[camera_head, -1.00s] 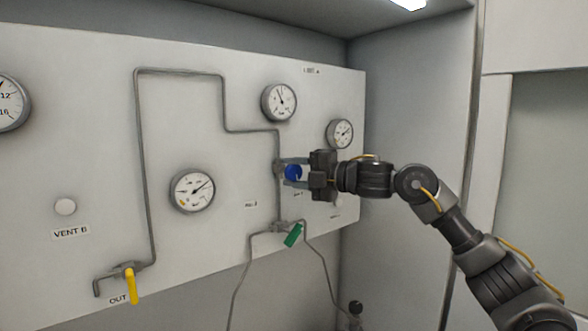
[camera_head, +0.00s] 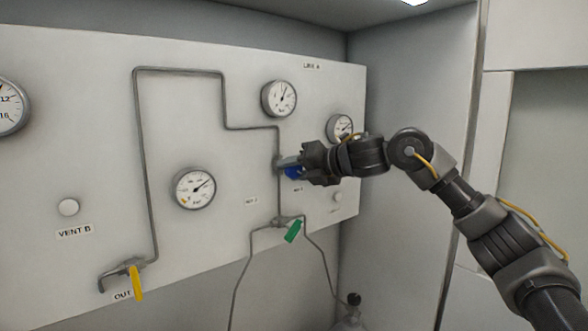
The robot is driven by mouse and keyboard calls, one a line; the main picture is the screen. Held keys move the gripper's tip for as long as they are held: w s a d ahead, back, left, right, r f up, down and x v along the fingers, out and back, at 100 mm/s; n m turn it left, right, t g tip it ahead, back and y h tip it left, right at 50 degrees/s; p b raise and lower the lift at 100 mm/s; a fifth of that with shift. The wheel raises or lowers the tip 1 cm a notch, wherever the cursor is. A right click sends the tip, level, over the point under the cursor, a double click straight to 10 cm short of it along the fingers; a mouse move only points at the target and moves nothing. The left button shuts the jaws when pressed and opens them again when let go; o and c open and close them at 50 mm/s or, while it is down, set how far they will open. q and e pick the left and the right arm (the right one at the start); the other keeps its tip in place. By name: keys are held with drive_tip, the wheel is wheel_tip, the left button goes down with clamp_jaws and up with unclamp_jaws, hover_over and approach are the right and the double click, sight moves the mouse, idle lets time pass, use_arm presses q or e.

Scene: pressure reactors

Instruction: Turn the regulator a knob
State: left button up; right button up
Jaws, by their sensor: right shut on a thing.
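The blue knob (camera_head: 292,172) sits on the pipe at the right part of the white panel, below a round gauge (camera_head: 279,98). It is the regulator knob as far as I can see. My right gripper (camera_head: 291,168) reaches in from the right and is shut on the blue knob. The fingers and wrist hide part of the knob. My left gripper is not in view.
A green valve handle (camera_head: 293,231) is just below the gripper, and a yellow handle (camera_head: 137,283) is at lower left. Other gauges (camera_head: 194,188) (camera_head: 340,128) are on the panel. A grey wall (camera_head: 410,120) stands right of the panel, behind my arm.

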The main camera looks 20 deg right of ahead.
drive_tip(key=shift+f, duration=0.1)
idle(0.3)
drive_tip(key=o, duration=1)
drive_tip(key=shift+c, duration=0.2)
drive_tip(key=shift+s+d+b, duration=0.15)
drive_tip(key=shift+s+b, duration=0.05)
drive_tip(key=shift+b, duration=0.1)
drive_tip(key=b+v, duration=0.4)
drive_tip(key=v, duration=0.6)
drive_tip(key=shift+r, duration=0.2)
